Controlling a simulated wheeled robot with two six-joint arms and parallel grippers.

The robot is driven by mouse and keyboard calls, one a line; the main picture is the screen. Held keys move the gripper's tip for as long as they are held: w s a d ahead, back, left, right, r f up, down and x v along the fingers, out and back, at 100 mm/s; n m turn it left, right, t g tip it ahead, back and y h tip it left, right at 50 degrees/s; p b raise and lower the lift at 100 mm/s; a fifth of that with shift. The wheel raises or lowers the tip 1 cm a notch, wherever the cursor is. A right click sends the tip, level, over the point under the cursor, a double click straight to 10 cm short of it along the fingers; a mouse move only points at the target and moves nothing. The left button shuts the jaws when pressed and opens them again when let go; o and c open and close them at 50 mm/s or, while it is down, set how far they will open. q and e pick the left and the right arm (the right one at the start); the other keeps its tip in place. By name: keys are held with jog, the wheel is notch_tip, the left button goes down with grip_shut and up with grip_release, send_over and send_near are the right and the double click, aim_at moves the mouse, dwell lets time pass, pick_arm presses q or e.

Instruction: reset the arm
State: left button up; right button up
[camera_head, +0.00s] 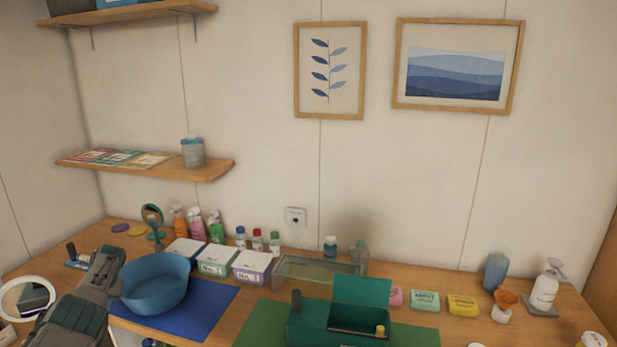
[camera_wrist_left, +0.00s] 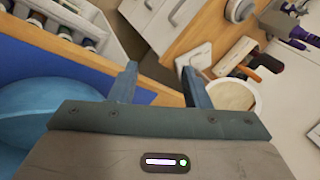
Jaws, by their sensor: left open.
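My left arm (camera_head: 78,305) comes in from the lower left in the head view, beside the blue bowl (camera_head: 154,286). Its fingertips cannot be made out there. In the left wrist view my left gripper (camera_wrist_left: 158,83) has its two fingers apart with nothing between them. The blue bowl (camera_wrist_left: 45,110) shows at the left of that view, close to the gripper body. My right arm and gripper are in neither view.
The bowl stands on a blue mat (camera_head: 215,312). A green open case (camera_head: 315,325) sits right of centre. The wrist view shows a wooden drawer front (camera_wrist_left: 200,30) and a white round container (camera_wrist_left: 235,97).

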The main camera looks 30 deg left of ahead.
pick_arm(q)
jog(key=s+a+f+m+t+y, duration=0.2)
jog(key=s+a+f+m+y, duration=0.35)
jog(key=s+f, duration=0.5)
jog(key=s+d+f+m+t, duration=0.2)
jog(key=s+f+m+t, duration=0.2)
jog(key=s+f+m, duration=0.45)
jog(key=s+d+f+n+g+h, duration=0.15)
jog(key=s+d+f, duration=0.35)
jog(key=d+f, duration=0.7)
jog(key=s+d+f+t+h, duration=0.1)
jog(key=s+d+f+h, duration=0.25)
jog(key=d+f, duration=0.85)
jog(key=s+d+f+n+h, duration=0.1)
jog(key=d+f, duration=0.2)
jog(key=d, duration=1.1)
jog(key=s+d+f+h, duration=0.2)
jog(key=d+f, duration=0.1)
jog(key=d, duration=1.1)
jog(key=s+d+f+n+h, duration=0.1)
jog(key=d+f, duration=0.2)
jog(key=d, duration=1.1)
notch_tip(320, 180, down, 14)
jog(key=a+b, duration=0.1)
jog(key=b, duration=1.3)
jog(key=shift+s+g+b, duration=0.2)
jog(key=shift+g+b, duration=0.1)
jog(key=shift+g, duration=0.15)
